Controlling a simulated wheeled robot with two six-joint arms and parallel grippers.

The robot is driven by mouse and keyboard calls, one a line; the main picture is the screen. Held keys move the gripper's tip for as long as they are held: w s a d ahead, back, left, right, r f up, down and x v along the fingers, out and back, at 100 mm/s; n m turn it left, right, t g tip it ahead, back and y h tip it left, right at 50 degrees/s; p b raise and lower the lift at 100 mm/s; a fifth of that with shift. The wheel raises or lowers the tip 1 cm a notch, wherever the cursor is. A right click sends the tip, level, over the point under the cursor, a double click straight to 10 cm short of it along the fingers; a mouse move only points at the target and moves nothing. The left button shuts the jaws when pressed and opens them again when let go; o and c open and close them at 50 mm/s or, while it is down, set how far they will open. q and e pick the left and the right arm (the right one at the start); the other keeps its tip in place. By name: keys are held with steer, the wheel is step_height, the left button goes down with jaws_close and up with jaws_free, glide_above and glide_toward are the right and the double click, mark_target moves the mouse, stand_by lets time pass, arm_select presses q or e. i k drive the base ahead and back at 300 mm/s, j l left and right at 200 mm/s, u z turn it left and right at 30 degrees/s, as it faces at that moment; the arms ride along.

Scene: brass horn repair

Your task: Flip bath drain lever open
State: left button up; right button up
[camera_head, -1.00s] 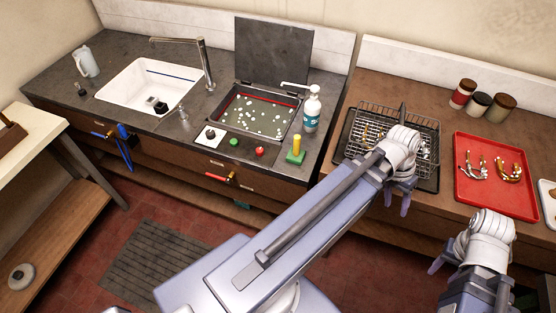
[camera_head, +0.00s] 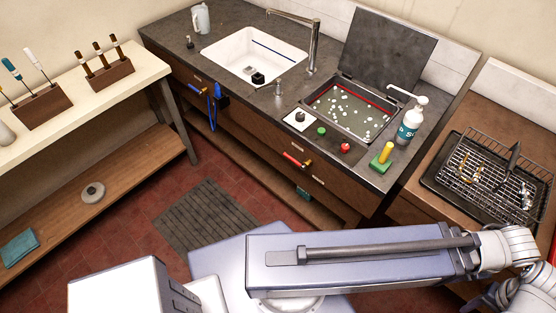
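The bath (camera_head: 350,105) is a sunken rectangular basin of murky liquid with white bubbles, its dark lid raised behind it. A red-handled lever (camera_head: 295,160) with a brass-coloured end is on the cabinet front below the bath, its handle lying roughly sideways. I take it for the drain lever. My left arm stretches across the bottom to the right, and its white wrist is at the lower right, well away from the lever. My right wrist is in the lower right corner. The fingers of both grippers are mostly hidden or cut off, so their opening is unclear.
On the counter are a white sink (camera_head: 254,55), a green button (camera_head: 321,130), a red button (camera_head: 345,147), a soap bottle (camera_head: 410,122) and a yellow-and-green block (camera_head: 383,157). A wire rack (camera_head: 495,175) stands at right. A floor mat (camera_head: 207,222) lies before the cabinet.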

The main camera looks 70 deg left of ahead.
mark_target(303, 166)
steer(key=u, duration=0.45)
steer(key=i+u, duration=0.1)
steer(key=u, duration=0.4)
steer(key=j+u, duration=0.1)
steer(key=u, duration=0.35)
steer(key=i+u, duration=0.15)
steer(key=u, duration=0.8)
steer(key=l, duration=0.05)
